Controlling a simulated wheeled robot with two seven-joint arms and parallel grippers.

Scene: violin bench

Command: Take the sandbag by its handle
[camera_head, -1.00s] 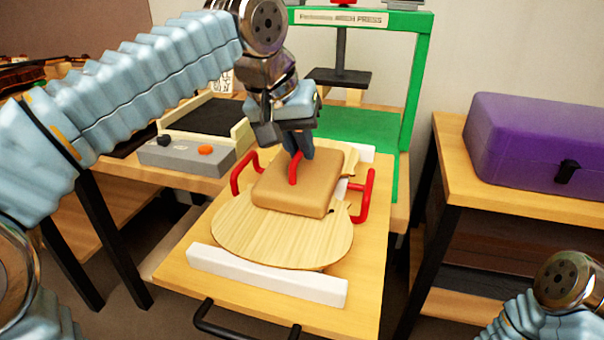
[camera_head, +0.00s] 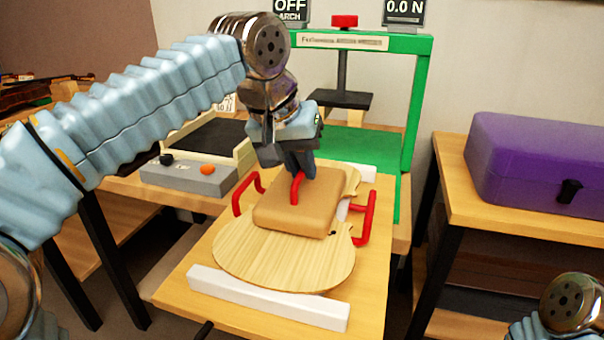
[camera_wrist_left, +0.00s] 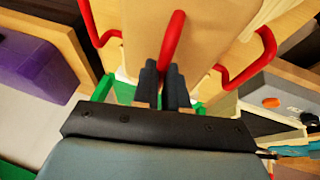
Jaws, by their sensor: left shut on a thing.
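The tan sandbag (camera_head: 300,212) lies on the pale violin plate (camera_head: 280,258), with a red handle (camera_head: 296,187) standing up from its top. My left gripper (camera_head: 299,172) is above the sandbag and shut on that handle, its fingers pointing down. In the left wrist view the dark fingers (camera_wrist_left: 160,88) close around the red handle (camera_wrist_left: 173,40). The sandbag seems to rest on the plate; I cannot tell of any gap below it. My right gripper is outside the view; only part of my right arm shows at the lower right.
Red brackets (camera_head: 366,215) stand beside the plate on the wooden board. White bars (camera_head: 268,298) lie at front and back. A green press (camera_head: 412,110) stands behind, a grey control box (camera_head: 187,178) to the left, and a purple case (camera_head: 535,165) on the right table.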

